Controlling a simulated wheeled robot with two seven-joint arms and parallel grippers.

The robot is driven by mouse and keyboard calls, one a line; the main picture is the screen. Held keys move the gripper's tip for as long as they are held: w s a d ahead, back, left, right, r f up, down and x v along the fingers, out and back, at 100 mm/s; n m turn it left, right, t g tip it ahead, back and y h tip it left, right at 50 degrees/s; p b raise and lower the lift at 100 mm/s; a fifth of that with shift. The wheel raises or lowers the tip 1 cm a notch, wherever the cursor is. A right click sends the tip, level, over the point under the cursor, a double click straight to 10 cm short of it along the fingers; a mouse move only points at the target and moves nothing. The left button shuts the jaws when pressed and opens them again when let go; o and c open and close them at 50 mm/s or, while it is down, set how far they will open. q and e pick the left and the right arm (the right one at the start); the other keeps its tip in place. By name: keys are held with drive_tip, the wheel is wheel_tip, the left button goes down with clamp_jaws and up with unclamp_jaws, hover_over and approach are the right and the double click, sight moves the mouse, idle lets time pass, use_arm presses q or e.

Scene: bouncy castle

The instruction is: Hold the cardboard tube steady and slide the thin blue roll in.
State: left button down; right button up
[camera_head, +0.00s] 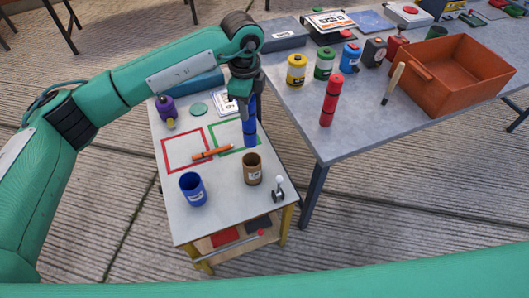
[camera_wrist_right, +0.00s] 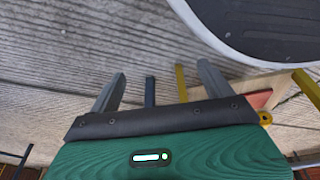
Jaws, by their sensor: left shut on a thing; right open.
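The thin blue roll (camera_head: 250,132) is upright in my left gripper (camera_head: 246,98), which is shut on its upper part. Its lower end is over the small table, behind the cardboard tube; I cannot tell whether it touches the tabletop. The brown cardboard tube (camera_head: 252,169) stands upright with its open end up, near the right edge of the small table. The roll is outside the tube and apart from it. My right gripper (camera_wrist_right: 161,84) is open and empty in the right wrist view, with wooden planks beyond its fingers. It does not show in the head view.
On the small table (camera_head: 225,220) are a blue cup (camera_head: 192,189), an orange stick (camera_head: 212,152), a purple bottle (camera_head: 167,110) and a small lever device (camera_head: 278,190). A grey table (camera_head: 350,145) at right holds red cylinders (camera_head: 330,102), several canisters and an orange bin (camera_head: 455,75).

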drive_tip(key=w+a+r+t+y, duration=0.1)
drive_tip(key=w+a+r+t, duration=0.1)
drive_tip(key=w+a+r, duration=0.35)
drive_tip(key=w+a+r+t, duration=0.1)
drive_tip(key=w+a+r, duration=0.2)
drive_tip(key=w+r, duration=0.5)
drive_tip(key=w+a+r+n+t+y, duration=0.1)
drive_tip(key=w+a+r+y, duration=0.2)
drive_tip(key=r, duration=0.6)
drive_tip(key=w+a+r+n+t+y, duration=0.1)
drive_tip(key=w+a+r+t, duration=0.15)
drive_tip(key=a+r, duration=0.5)
drive_tip(key=w+a+r+t+y, duration=0.15)
drive_tip(key=w+r, duration=0.25)
drive_tip(key=r, duration=0.6)
drive_tip(key=n, duration=0.1)
approach(248, 157)
drive_tip(key=shift+h, duration=0.35)
drive_tip(key=x, duration=0.7)
drive_tip(key=shift+a+r, duration=0.1)
drive_tip(key=shift+a, duration=0.2)
